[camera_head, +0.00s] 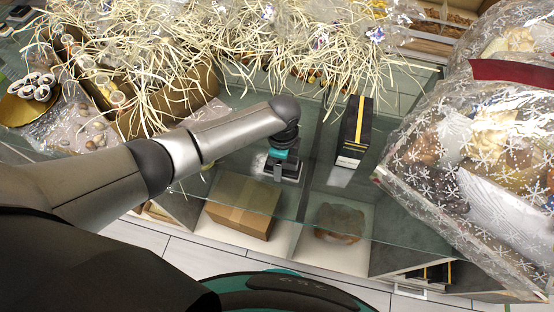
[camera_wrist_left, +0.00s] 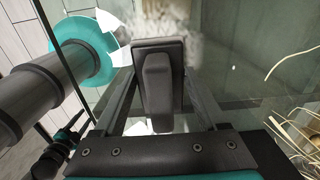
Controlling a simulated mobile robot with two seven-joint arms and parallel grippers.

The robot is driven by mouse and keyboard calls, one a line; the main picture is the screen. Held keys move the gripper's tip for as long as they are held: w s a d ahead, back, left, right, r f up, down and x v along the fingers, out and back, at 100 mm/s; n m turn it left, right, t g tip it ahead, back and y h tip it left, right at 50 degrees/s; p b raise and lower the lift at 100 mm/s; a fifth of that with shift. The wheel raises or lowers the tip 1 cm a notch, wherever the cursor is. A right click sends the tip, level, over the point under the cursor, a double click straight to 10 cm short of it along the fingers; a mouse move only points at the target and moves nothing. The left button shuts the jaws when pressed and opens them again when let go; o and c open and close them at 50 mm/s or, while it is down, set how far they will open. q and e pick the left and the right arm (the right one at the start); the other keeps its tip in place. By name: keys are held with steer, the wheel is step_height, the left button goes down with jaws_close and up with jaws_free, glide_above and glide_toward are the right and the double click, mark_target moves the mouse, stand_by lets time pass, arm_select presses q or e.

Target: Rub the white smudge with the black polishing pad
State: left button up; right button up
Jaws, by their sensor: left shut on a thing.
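My left gripper (camera_head: 283,165) points down at the glass counter top, shut on the black polishing pad (camera_wrist_left: 158,85). In the left wrist view, the pad's block and raised grip sit between the two fingers (camera_wrist_left: 157,110). The white smudge (camera_wrist_left: 180,22) is a cloudy patch on the glass at the top of that view, just beyond the pad and partly hidden by it. In the head view, a faint pale patch shows beside the gripper. I cannot tell whether the pad touches the glass. My right gripper is not in view.
A black box with a gold stripe (camera_head: 356,130) stands on the counter right of the gripper. Cellophane-wrapped hampers (camera_head: 470,170) fill the right side. A straw-filled basket (camera_head: 180,105) stands behind my left arm. A cardboard box (camera_head: 243,205) shows under the glass.

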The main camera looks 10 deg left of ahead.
mark_target(268, 161)
arm_select(q)
steer(key=shift+s+f, duration=0.1)
steer(key=shift+s, duration=0.05)
steer(key=shift+a+p, duration=0.45)
steer(key=shift+a, duration=1.2)
steer(key=shift+a, duration=0.1)
steer(key=shift+a+p, duration=0.6)
steer(key=shift+a, duration=0.8)
steer(key=shift+w+a+p, duration=0.15)
steer(key=shift+a, duration=0.6)
steer(key=shift+w+a+p, duration=0.1)
steer(key=shift+a+p, duration=0.05)
steer(key=shift+a, duration=0.55)
steer(key=shift+d, duration=0.1)
